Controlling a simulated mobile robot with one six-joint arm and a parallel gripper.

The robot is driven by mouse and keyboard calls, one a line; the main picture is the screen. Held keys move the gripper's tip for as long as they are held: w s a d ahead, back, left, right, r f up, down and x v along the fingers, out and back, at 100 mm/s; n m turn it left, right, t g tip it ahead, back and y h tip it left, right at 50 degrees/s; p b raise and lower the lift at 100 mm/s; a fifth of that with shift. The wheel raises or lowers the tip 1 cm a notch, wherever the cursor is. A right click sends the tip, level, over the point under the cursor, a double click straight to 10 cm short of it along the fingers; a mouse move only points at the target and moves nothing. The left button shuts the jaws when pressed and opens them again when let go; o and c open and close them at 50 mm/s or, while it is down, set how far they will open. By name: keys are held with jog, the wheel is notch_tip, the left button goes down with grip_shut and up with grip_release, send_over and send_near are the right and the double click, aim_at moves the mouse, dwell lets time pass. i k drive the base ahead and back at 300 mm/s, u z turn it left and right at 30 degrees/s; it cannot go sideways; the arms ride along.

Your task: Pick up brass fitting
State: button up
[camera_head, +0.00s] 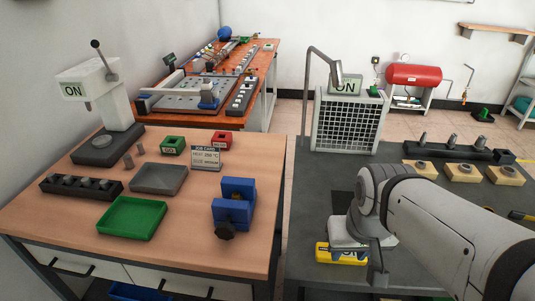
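My arm reaches in from the right. My gripper (377,262) hangs over the dark table on the right, just right of a yellow labelled item (341,254); its fingers are small and partly hidden by the arm. I cannot see whether it is open or shut, or whether it holds anything. No piece is clearly recognisable as the brass fitting. Small grey cylinders (128,160) stand near the press on the wooden table. Several tan blocks (420,168) with round grey pieces on top sit at the right of the dark table.
The wooden table (225,256) bears a press (105,100), a green tray (132,218), a grey tray (158,178), a blue vise (233,205) and a sign (206,158).

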aim_at(235, 196)
jog(key=z, duration=1.85)
jog(key=k, duration=1.45)
jog(key=u, duration=1.6)
jog(key=i, duration=1)
